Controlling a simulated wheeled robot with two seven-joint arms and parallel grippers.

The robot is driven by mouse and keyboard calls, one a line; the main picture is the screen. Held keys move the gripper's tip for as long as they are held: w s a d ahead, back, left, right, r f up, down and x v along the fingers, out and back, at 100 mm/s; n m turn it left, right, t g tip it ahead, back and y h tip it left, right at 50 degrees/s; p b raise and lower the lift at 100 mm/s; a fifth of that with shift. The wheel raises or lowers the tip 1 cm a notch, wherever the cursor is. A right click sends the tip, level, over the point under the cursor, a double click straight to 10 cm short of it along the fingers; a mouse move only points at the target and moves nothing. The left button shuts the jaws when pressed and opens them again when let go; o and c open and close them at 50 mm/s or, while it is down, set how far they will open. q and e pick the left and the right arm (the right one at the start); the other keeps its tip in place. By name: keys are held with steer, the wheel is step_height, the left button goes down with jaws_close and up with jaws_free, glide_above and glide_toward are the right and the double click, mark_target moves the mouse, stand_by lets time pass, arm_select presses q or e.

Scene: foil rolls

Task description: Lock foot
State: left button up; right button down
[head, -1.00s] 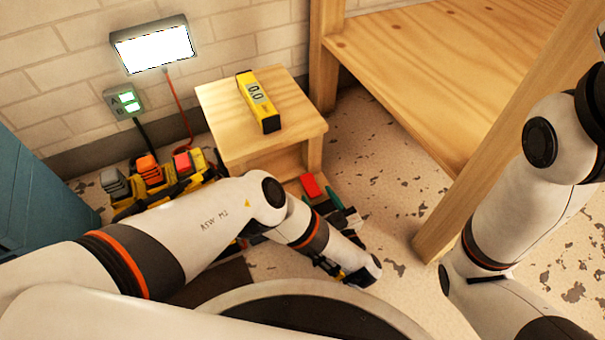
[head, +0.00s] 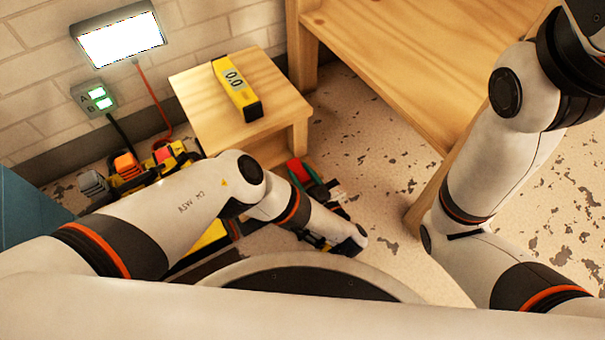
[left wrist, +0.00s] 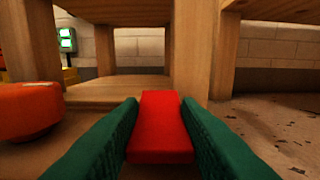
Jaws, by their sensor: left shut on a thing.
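A flat red pedal-like piece (left wrist: 160,125) sits between the green fingers of my left gripper (left wrist: 160,112) in the left wrist view. The fingers are shut on its two sides. In the head view the red piece (head: 298,170) shows low beside the front leg of the small wooden step, with my left gripper (head: 318,187) just behind it. Whatever the red piece is attached to is hidden. My right arm comes down at the right of the head view; its gripper is out of view.
A rounded red part (left wrist: 30,110) is close left of my left gripper. Coloured devices (head: 127,165) stand by the wall. A wooden bench (head: 390,60) is at the back right; speckled floor is open before it.

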arm_select(q)
steer(key=g+h+p, duration=0.1)
steer(key=p, duration=0.1)
steer(key=r+g+h+p, duration=0.1)
steer(key=p, duration=0.1)
steer(key=shift+w+a+r+g+p, duration=0.2)
steer(key=shift+g+p, duration=0.1)
steer(key=shift+p, duration=0.1)
steer(key=shift+f+g+h+p, duration=0.15)
steer(key=shift+g+h+p, duration=0.25)
steer(key=shift+g+p, duration=0.15)
steer(key=shift+f, duration=0.15)
steer(key=shift+w, duration=0.1)
steer(key=o, duration=1)
